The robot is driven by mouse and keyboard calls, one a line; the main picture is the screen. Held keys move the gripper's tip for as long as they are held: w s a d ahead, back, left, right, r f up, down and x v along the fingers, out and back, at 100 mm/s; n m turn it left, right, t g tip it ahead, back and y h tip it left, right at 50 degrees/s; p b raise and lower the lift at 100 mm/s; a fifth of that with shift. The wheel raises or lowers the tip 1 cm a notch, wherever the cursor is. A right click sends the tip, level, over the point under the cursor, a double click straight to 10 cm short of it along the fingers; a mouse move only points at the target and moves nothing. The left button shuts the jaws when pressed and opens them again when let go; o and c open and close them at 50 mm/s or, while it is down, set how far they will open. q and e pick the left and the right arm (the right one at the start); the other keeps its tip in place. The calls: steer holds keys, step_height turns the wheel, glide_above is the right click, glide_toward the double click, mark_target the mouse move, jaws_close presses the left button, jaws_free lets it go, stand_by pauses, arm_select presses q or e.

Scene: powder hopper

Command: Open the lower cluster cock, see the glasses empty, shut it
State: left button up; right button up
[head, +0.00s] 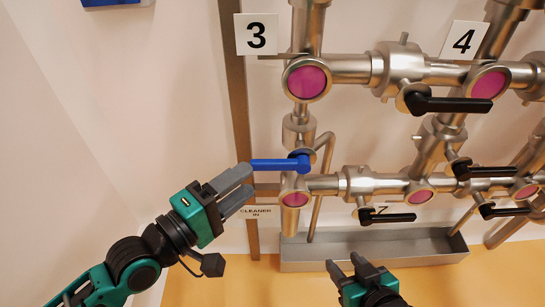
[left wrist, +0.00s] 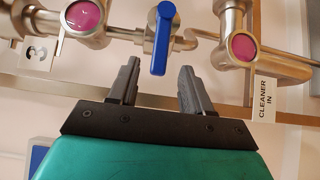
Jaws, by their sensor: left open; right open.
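A cock with a blue lever (head: 278,165) sits on the pipe between the upper and lower sight glasses at left. Its lever points left, across the pipe. The upper glass (head: 307,80) and the lower glasses (head: 295,199) (head: 420,195) (head: 525,191) are magenta. My left gripper (head: 250,180) is open, close to the lever's free end. My right gripper (head: 345,264) is open and empty, low in front of the trough.
Black-handled cocks (head: 448,103) (head: 388,216) (head: 485,171) sit on the pipes to the right. A steel trough (head: 375,264) runs below. A "CLEANER IN" label (head: 256,212) is beside the lower left glass.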

mark_target(273, 160)
arm_select(q)
steer(key=x, duration=0.8)
steer(key=shift+w+d+b, duration=0.15)
steer(key=shift+w+b, duration=0.1)
steer(key=shift+b, duration=0.05)
jaws_close()
